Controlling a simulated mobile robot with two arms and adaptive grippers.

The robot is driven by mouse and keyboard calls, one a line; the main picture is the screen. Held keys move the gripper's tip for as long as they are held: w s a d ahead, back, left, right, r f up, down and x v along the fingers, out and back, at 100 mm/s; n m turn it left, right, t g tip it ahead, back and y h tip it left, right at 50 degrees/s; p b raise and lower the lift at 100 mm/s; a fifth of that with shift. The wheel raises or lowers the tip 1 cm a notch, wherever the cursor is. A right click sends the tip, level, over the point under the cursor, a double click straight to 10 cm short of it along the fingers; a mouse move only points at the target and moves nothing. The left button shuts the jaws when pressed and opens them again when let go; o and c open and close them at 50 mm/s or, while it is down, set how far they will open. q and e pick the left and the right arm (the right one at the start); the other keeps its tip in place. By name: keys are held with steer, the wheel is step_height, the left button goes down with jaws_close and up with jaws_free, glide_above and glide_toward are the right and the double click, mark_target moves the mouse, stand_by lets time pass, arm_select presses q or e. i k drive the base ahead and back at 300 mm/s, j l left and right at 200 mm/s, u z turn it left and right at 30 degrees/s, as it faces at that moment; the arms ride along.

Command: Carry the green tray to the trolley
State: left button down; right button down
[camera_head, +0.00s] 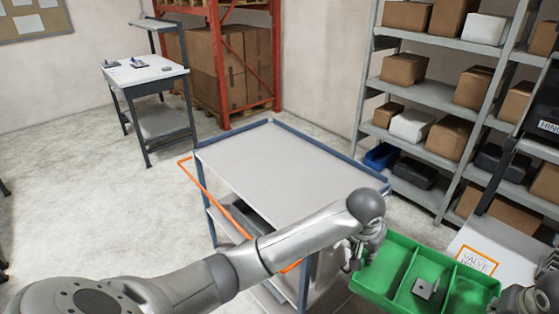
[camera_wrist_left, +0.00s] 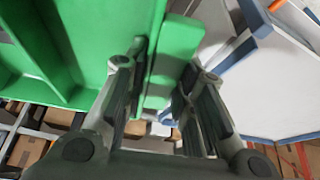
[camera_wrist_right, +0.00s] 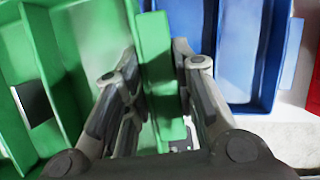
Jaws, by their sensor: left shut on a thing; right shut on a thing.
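The green tray (camera_head: 400,264) is a compartmented tray at the lower right of the head view, held beside the trolley's near right corner. A small grey metal part (camera_head: 425,288) lies in its middle compartment. My left gripper (camera_head: 358,258) is shut on the tray's left end; the left wrist view shows the green wall (camera_wrist_left: 165,70) between its fingers. My right gripper, at the right edge of the head view, is shut on the tray's other end wall (camera_wrist_right: 155,80) in the right wrist view. The trolley (camera_head: 280,175) has a bare grey top with blue edges and an orange handle.
A blue bin (camera_wrist_right: 240,50) is close beside my right gripper. A white dispenser panel (camera_head: 485,250) stands right of the tray. Shelving (camera_head: 430,95) with boxes stands behind, a small desk (camera_head: 145,72) at back left. The floor left of the trolley is clear.

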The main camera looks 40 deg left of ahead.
mark_target(278, 169)
steer(key=i+j, duration=0.15)
steer(key=j, duration=0.5)
steer(key=i+j+z, duration=0.1)
steer(key=j, duration=0.6)
steer(key=i+j+z, duration=0.1)
steer(key=j, duration=0.55)
steer(key=i+j, duration=0.2)
steer(key=j, duration=0.5)
steer(key=i+j+z, duration=0.1)
steer(key=j, duration=0.55)
steer(key=i+j, duration=0.1)
steer(key=j, duration=0.6)
steer(key=i+z, duration=0.05)
